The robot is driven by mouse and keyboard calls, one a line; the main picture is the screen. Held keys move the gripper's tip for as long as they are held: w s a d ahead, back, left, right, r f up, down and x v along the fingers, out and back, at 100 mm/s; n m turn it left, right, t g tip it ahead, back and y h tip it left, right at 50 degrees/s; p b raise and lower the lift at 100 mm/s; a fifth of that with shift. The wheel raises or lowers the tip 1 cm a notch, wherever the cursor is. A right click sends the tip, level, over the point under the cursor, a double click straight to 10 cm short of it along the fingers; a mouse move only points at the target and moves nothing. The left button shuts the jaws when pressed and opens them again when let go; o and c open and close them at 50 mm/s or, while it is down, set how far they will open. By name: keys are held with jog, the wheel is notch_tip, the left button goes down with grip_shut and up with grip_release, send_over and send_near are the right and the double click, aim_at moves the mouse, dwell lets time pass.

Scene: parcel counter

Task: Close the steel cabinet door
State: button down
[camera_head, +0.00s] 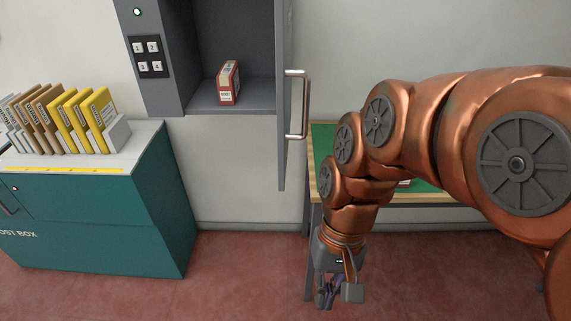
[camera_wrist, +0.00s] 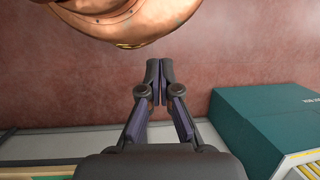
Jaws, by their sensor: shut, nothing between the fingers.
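The steel cabinet (camera_head: 176,60) is grey and fixed on the wall, with a keypad (camera_head: 149,57) and a green light on its left side. Its door (camera_head: 285,150) stands open, swung out toward me on the right side of the opening and seen nearly edge-on. A metal bar handle (camera_head: 304,105) is on the door's right face. My gripper (camera_head: 325,300) points down, low and in front of the door, to the right of its lower end and apart from it. In the wrist view my gripper (camera_wrist: 160,82) shows its fingers together with nothing between them.
A red and white box (camera_head: 228,83) stands inside the cabinet. The teal post box counter (camera_head: 150,205) at the left holds a row of yellow and brown parcels (camera_head: 80,115). A green-topped table (camera_head: 322,140) stands behind my arm. The red floor between is clear.

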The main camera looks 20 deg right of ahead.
jog(key=w+r+m+t+y+b, duration=0.25)
jog(key=w+m+y+b, duration=0.25)
jog(key=w+m+y, duration=0.65)
jog(key=w+d+r+m+t+y+b, duration=0.1)
jog(key=w+d+r+m+t+b, duration=0.2)
jog(key=d, duration=0.5)
jog(key=w+d+r+m+t+y, duration=0.2)
jog(key=w+d+r+m+t, duration=0.25)
jog(key=d, duration=0.45)
jog(key=f+x, duration=0.2)
jog(key=x, duration=1.2)
jog(key=shift+w+a+f+g, duration=0.2)
jog(key=shift+w+g, duration=0.15)
jog(key=shift+g, duration=0.05)
jog(key=shift+p, duration=0.3)
